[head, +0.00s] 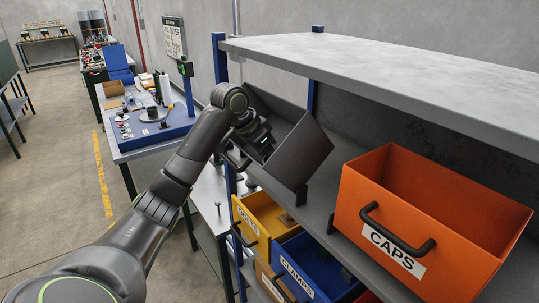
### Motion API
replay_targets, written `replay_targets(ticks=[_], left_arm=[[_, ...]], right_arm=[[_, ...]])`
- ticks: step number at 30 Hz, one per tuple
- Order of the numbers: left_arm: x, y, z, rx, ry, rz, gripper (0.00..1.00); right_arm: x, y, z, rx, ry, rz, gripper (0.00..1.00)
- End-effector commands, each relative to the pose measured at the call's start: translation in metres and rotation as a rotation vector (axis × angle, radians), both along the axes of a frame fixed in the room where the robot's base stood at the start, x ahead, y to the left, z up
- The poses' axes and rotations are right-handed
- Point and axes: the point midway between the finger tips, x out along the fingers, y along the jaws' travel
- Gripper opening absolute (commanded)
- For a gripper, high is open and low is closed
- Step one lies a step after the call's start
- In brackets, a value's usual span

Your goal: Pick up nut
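My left arm reaches in from the lower left. Its dark gripper (238,158) is at the left end of the shelving, against or just beside a dark grey open bin (303,152). The bin looks tilted, and its inside is mostly hidden from here. The fingers are dark and partly hidden by the wrist, so I cannot tell whether they are open, shut or holding the bin. I cannot make out a nut. My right gripper is not in view.
An orange CAPS bin (460,262) stands on the shelf at right. Below are a yellow BOLTS bin (249,226) and a blue CLAMPS bin (291,274). A grey upper shelf (400,75) overhangs them. A blue-topped workbench (160,132) stands behind; floor is clear at left.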

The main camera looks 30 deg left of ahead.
Motion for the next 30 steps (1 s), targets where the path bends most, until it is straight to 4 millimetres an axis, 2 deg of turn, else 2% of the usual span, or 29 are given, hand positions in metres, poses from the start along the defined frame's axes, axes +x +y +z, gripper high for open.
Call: replay_targets(ticks=[8,19,30], left_arm=[[0.0012,-0.0003,-0.0027,0.001,0.000,0.000,0.57],[0.0011,-0.0002,-0.0021,0.001,0.000,0.000,0.09],[0.0016,-0.0002,0.0018,0.001,-0.003,0.000,0.08]], right_arm=[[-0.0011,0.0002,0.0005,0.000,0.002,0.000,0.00],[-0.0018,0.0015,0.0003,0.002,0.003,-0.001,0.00],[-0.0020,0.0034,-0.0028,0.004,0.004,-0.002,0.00]])
